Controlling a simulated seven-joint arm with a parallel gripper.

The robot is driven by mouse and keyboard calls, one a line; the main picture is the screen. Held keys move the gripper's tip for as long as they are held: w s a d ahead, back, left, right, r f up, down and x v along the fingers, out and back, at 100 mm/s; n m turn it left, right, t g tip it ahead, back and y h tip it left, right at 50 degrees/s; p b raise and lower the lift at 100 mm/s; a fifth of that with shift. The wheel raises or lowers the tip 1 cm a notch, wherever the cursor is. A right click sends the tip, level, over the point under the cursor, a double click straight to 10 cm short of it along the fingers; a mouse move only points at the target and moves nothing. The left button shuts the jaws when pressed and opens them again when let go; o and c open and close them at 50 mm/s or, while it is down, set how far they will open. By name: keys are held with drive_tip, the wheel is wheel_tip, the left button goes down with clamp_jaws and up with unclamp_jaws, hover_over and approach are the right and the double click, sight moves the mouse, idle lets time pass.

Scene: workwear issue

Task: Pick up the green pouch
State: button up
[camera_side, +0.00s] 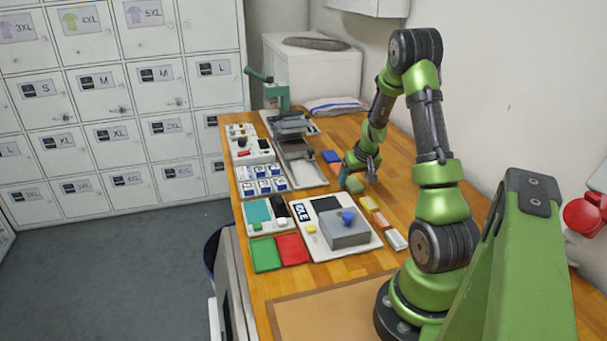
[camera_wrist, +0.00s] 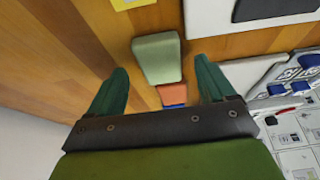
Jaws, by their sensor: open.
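The green pouch (camera_side: 354,185) lies on the wooden table, at the near end of a short row with a red pouch (camera_side: 336,168) and a blue pouch (camera_side: 331,156). My gripper (camera_side: 359,177) is low over the green pouch, pointing down. In the wrist view, the pale green pouch (camera_wrist: 157,58) shows between and just beyond the two teal fingertips of my open gripper (camera_wrist: 161,67). I see gaps on both sides. The red pouch (camera_wrist: 171,95) shows between the fingers, and the blue pouch is mostly hidden behind the gripper's dark bar.
A green press (camera_side: 280,95) and trays of small parts (camera_side: 262,180) lie to the left. Bare wood (camera_side: 400,150) lies right of the pouches.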

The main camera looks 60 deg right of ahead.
drive_tip(key=shift+x, duration=0.9)
drive_tip(key=shift+r, duration=0.1)
drive_tip(key=shift+c, duration=0.3)
drive_tip(key=c, duration=1.1)
